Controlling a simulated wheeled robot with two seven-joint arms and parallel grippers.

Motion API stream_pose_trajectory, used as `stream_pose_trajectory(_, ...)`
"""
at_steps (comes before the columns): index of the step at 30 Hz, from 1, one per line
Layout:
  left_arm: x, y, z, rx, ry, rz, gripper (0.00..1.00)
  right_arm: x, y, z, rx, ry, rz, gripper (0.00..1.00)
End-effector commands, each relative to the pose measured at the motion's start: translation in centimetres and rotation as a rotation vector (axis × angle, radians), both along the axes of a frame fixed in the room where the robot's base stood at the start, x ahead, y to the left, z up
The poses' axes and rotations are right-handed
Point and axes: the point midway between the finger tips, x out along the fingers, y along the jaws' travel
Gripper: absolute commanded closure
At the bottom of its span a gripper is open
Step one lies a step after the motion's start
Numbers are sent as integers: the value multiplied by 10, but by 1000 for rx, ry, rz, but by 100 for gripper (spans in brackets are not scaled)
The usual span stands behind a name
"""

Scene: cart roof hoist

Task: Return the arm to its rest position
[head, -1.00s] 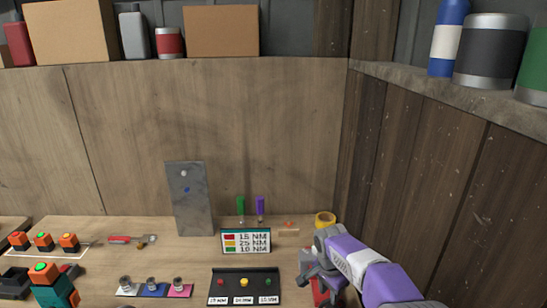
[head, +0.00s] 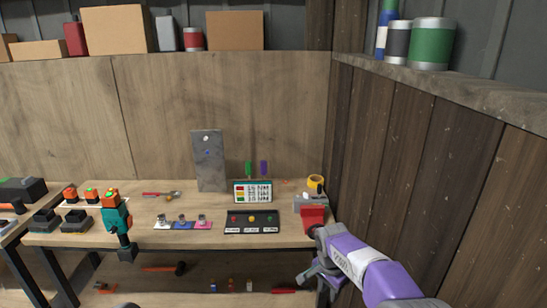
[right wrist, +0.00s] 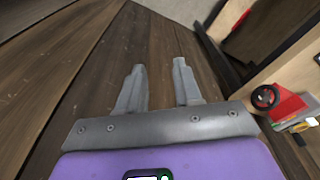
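My right arm, purple and white, comes in from the lower right of the head view. Its gripper (head: 318,279) is in front of the workbench's right end, below the top's level. In the right wrist view the two grey fingers (right wrist: 160,85) are apart with nothing between them, and the dark plank wall lies behind them. My left gripper is not in view.
The workbench (head: 150,209) carries a drill (head: 115,220), a sign (head: 253,192), a tray of coloured buttons (head: 252,222) and a red and grey vise-like tool (head: 312,215). A plank wall (head: 430,190) stands close on the right. A lower shelf holds a hammer (head: 165,268).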

Motion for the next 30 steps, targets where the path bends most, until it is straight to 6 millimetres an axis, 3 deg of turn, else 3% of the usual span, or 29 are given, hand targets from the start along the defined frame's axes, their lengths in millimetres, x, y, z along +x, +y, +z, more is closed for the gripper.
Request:
stream_pose_trajectory(1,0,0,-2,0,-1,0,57,-5,0,-23,12,23,29,66)
stream_pose_trajectory(8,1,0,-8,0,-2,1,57,-24,8,-98,87,50,173,66)
stream_pose_trajectory(14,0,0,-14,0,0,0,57,-63,18,-179,182,64,321,66)
stream_pose_trajectory(17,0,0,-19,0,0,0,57,-101,27,-229,249,63,406,66)
stream_pose_trajectory(21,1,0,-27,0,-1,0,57,-170,42,-289,337,32,523,66)
stream_pose_trajectory(24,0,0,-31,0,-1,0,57,-216,51,-312,373,1,586,66)
stream_pose_trajectory(27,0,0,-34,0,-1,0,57,-251,57,-323,388,-24,634,66)
stream_pose_trajectory(30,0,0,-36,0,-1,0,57,-274,60,-326,392,-42,666,66)
